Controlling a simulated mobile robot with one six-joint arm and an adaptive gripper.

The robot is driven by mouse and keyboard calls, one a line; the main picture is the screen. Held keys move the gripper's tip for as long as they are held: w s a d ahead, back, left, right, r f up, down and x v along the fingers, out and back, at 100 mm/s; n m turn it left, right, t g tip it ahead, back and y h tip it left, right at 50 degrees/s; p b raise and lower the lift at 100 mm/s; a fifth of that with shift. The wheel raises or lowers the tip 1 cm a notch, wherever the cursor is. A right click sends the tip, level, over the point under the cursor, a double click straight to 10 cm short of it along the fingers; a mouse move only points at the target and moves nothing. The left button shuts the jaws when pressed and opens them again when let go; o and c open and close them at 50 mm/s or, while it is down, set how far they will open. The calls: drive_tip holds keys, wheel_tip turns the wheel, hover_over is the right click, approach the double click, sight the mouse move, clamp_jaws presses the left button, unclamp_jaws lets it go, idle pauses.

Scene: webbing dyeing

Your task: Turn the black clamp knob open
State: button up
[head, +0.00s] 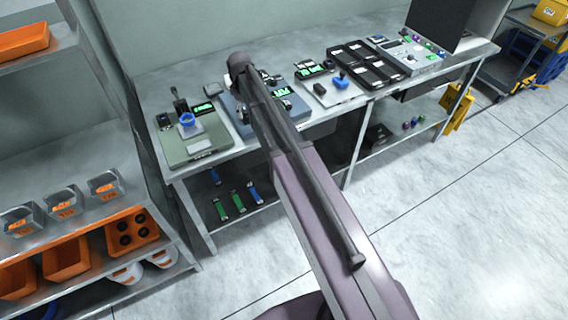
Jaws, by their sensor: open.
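I cannot tell for sure which part is the black clamp knob. A small black block (319,89) sits on a white plate beside a blue knob (341,82), right of my arm. A black upright handle (180,104) stands on the green-grey unit (197,144) at the bench's left end, near a blue ring-shaped part (187,119). My arm crosses the picture from the bottom right up to the bench and covers part of the blue-grey unit (236,112). My gripper cannot be made out; the arm may hide it.
The long metal bench (150,98) holds several units, a black tray (350,51) and a dark panel (440,22). Its lower shelf (205,218) carries green and blue tools. Left shelving (92,210) has orange bins (66,258). A cart (525,22) stands far right.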

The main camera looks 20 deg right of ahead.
sight(245, 109)
drive_tip(key=m, duration=0.7)
drive_tip(key=shift+m, duration=0.4)
drive_tip(key=m, duration=0.3)
drive_tip(key=shift+m, duration=0.4)
drive_tip(key=m, duration=0.4)
wheel_tip(245, 109, up, 14)
drive_tip(key=p, duration=1.4)
drive_tip(key=s+d+f+n+b, duration=0.3)
drive_tip(key=s+f+b, duration=0.5)
drive_tip(key=s, duration=0.4)
drive_tip(key=s+d+f+n+b, duration=0.3)
drive_tip(key=s+f+b, duration=0.6)
drive_tip(key=s, duration=0.4)
drive_tip(key=shift+s+d+f, duration=0.25)
drive_tip(key=shift+s+d, duration=0.05)
drive_tip(key=shift+d, duration=0.4)
idle(0.6)
